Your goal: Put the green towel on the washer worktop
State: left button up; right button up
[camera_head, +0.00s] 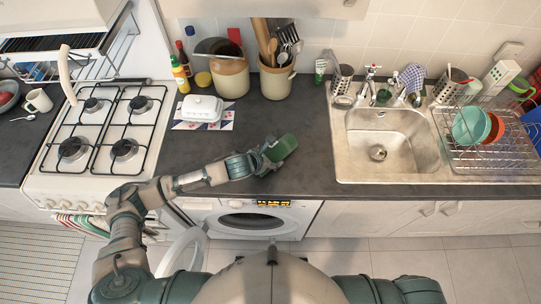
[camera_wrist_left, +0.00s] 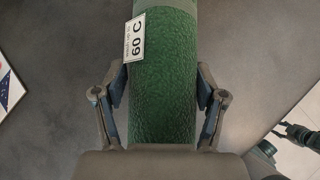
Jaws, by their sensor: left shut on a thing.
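The green towel (camera_head: 283,149) is a rolled or folded bundle above or on the dark worktop (camera_head: 300,178) over the washer. My left gripper (camera_head: 268,152) is shut on it. In the left wrist view the towel (camera_wrist_left: 165,85) lies between the two fingers of my left gripper (camera_wrist_left: 162,95), with a white "60 C" label at its upper left. I cannot tell whether the towel touches the worktop. The washer (camera_head: 256,219) stands under the counter with its round door (camera_head: 184,252) swung open to the left.
The gas hob (camera_head: 100,140) is on the left and the sink (camera_head: 385,145) on the right. A white butter dish (camera_head: 202,108) on a patterned mat and utensil crocks (camera_head: 277,80) stand behind. The worktop between towel and sink is clear.

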pick_arm(q)
jog(key=o, duration=1.3)
jog(key=shift+f, duration=0.15)
jog(key=shift+o, duration=0.2)
jog(key=shift+r, duration=0.25)
jog(key=v, duration=1.2)
